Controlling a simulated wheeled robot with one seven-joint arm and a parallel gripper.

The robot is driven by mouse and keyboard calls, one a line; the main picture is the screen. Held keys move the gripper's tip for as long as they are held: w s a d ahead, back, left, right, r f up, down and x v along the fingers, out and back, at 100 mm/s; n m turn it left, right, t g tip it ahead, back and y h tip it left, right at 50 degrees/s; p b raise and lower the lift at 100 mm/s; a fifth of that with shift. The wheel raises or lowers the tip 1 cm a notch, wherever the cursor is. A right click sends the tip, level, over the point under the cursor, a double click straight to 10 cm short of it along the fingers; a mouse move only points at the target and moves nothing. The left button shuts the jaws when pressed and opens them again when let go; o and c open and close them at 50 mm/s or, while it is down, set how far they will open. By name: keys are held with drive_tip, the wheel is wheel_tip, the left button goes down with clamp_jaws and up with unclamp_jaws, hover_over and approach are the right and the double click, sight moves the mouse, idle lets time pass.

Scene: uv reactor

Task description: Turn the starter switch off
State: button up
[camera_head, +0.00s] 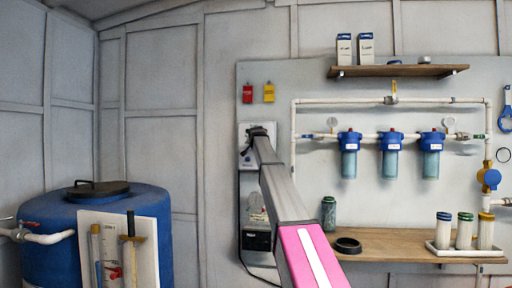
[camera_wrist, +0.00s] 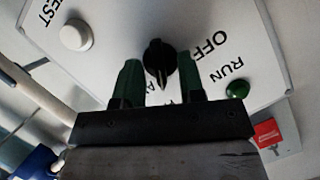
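The starter switch is a black rotary knob (camera_wrist: 159,62) on a white panel (camera_wrist: 110,75) in the wrist view. "OFF" is printed to its right, and another label beneath it is partly hidden by my gripper. I cannot tell for sure which label the knob points to. My gripper (camera_wrist: 160,66) has two dark green fingers spread on either side of the knob, with visible gaps. It is open and holds nothing. In the head view my gripper (camera_head: 262,130) is small and dark in front of the starter box (camera_head: 243,158), hiding the knob.
A white button (camera_wrist: 76,35) marked "TEST" and a green one (camera_wrist: 238,89) marked "RUN" flank the knob. Below the box are a black unit (camera_head: 257,241) and a cable. A wooden shelf (camera_head: 390,252) and blue-topped filters (camera_head: 391,150) are on the right, a blue tank (camera_head: 45,262) on the left.

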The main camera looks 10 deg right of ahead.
drive_tip(key=shift+c, duration=0.3)
clamp_jaws()
drive_tip(key=shift+h, duration=0.3)
drive_tip(key=n+h, duration=0.1)
drive_tip(key=n, duration=0.1)
drive_tip(key=n+g+h, duration=0.1)
drive_tip(key=n+h, duration=0.1)
drive_tip(key=n, duration=0.1)
drive_tip(key=n+g+h, duration=0.1)
drive_tip(key=n, duration=0.2)
drive_tip(key=shift+w+a+h, duration=0.1)
drive_tip(key=shift+a+h, duration=0.3)
idle(0.4)
